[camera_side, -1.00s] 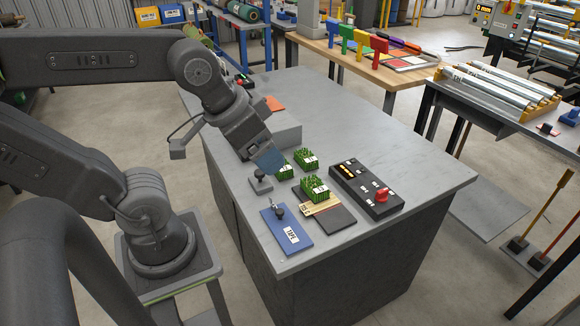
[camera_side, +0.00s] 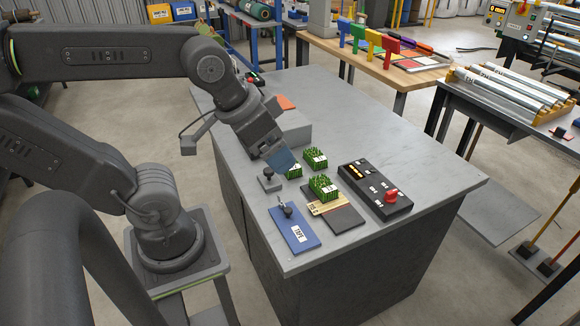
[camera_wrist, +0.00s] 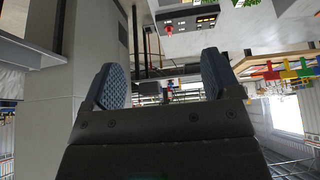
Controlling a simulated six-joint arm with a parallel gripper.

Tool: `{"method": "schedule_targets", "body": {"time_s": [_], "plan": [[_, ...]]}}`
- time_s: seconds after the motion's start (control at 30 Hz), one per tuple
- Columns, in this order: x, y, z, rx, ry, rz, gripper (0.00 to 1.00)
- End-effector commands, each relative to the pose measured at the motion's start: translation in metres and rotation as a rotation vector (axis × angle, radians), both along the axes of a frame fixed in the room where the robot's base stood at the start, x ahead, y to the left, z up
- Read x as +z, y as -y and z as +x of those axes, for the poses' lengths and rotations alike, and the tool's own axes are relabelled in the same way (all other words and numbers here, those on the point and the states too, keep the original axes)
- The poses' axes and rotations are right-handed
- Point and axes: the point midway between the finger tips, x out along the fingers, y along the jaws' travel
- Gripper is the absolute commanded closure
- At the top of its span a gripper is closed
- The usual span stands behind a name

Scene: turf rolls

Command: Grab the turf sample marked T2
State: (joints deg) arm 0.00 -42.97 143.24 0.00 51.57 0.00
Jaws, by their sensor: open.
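Three small green turf samples with white tags stand on the grey bench. One turf sample (camera_side: 323,187) is in front, near a wooden ruler. A second (camera_side: 314,159) is behind it. A third (camera_side: 294,171) is at the left, partly hidden by my gripper. The tags are too small to read, so I cannot tell which is T2. My gripper (camera_side: 283,161) hangs above and left of the samples, pointing down at a slant. In the wrist view my gripper (camera_wrist: 160,78) has its two blue padded fingers wide apart with nothing between them.
A blue pad (camera_side: 294,230) with a dark knob lies at the front. A small dark-knobbed stand (camera_side: 269,182) is left of the turf. A black control box (camera_side: 375,191) with a red knob is to the right. The bench's right side (camera_side: 425,155) is clear.

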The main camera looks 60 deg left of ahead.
Motion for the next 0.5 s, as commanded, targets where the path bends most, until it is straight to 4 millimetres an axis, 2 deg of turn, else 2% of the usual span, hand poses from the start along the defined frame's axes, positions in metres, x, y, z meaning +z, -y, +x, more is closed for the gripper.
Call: {"method": "schedule_targets", "body": {"time_s": [0.17, 0.27, 0.37, 0.5], "plan": [[-0.001, -0.004, 0.005, -0.021, -0.01, 0.027, 0.17], [-0.004, -0.015, 0.019, -0.1, -0.048, 0.11, 0.17], [-0.013, -0.035, 0.044, -0.245, -0.119, 0.245, 0.17], [-0.033, -0.074, 0.081, -0.517, -0.257, 0.439, 0.17]]}}
